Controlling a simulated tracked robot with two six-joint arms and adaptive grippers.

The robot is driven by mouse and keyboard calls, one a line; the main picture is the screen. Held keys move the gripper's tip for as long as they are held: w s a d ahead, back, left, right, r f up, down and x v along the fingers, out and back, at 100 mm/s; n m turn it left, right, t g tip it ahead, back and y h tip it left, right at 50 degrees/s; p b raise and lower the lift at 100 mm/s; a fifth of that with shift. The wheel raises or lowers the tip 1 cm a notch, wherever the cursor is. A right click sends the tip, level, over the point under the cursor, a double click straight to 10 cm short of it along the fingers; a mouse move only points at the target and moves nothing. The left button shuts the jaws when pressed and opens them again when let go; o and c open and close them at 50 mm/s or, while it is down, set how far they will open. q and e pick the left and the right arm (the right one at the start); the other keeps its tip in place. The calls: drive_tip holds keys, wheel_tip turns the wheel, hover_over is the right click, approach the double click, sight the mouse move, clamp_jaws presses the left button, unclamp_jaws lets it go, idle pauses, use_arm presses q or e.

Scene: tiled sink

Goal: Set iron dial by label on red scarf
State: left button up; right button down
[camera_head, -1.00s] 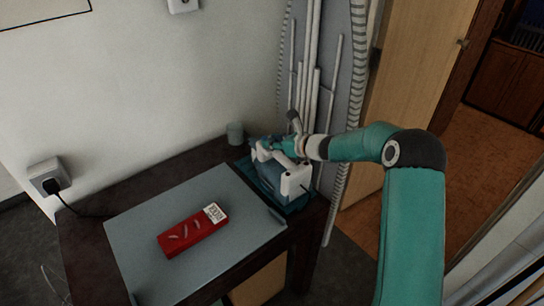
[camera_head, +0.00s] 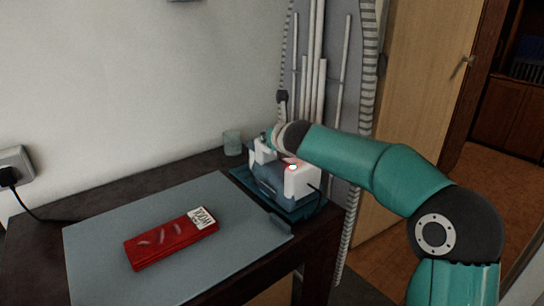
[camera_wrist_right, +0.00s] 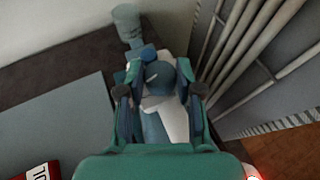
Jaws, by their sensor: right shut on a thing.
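The folded red scarf (camera_head: 170,244) lies on the grey board. Its white label (camera_head: 203,218) appears to read "WOOL" upside down. The scarf's corner and label also show at the lower left of the right wrist view (camera_wrist_right: 40,172). The white and blue iron (camera_head: 299,183) sits on a teal tray (camera_head: 314,210) at the table's back right. A small red light glows on it. In the right wrist view my right gripper (camera_wrist_right: 160,88) is shut around the iron's round blue-grey dial (camera_wrist_right: 160,76), with a finger on each side. Any dial marking is unreadable. My left gripper is out of view.
The grey board (camera_head: 95,240) covers much of the dark table (camera_head: 40,230). A glass cup (camera_head: 232,143) stands behind the iron. A folded ironing board (camera_head: 336,100) leans close behind. A plug with a cord (camera_head: 12,175) is at the left wall.

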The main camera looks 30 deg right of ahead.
drive_tip(key=shift+w+a+f+m+g+h+b, duration=0.1)
drive_tip(key=shift+a+f+m+g+h+b, duration=0.2)
drive_tip(key=shift+m+h+b, duration=0.4)
drive_tip(key=shift+r+m+g+h, duration=0.2)
drive_tip(key=shift+m+g+h, duration=0.2)
drive_tip(key=shift+m+h, duration=0.3)
drive_tip(key=shift+m+g+h+p, duration=0.6)
drive_tip(key=shift+m+h+p, duration=0.05)
drive_tip(key=shift+m+h, duration=0.25)
drive_tip(key=shift+d, duration=0.1)
drive_tip(key=c, duration=0.7)
unclamp_jaws()
drive_tip(key=shift+c, duration=0.2)
drive_tip(key=shift+r, duration=0.1)
drive_tip(key=shift+s+a+r, duration=0.25)
drive_tip(key=shift+s+a, duration=0.15)
drive_tip(key=v, duration=1)
drive_tip(key=shift+s+a, duration=0.2)
drive_tip(key=shift+a, duration=0.1)
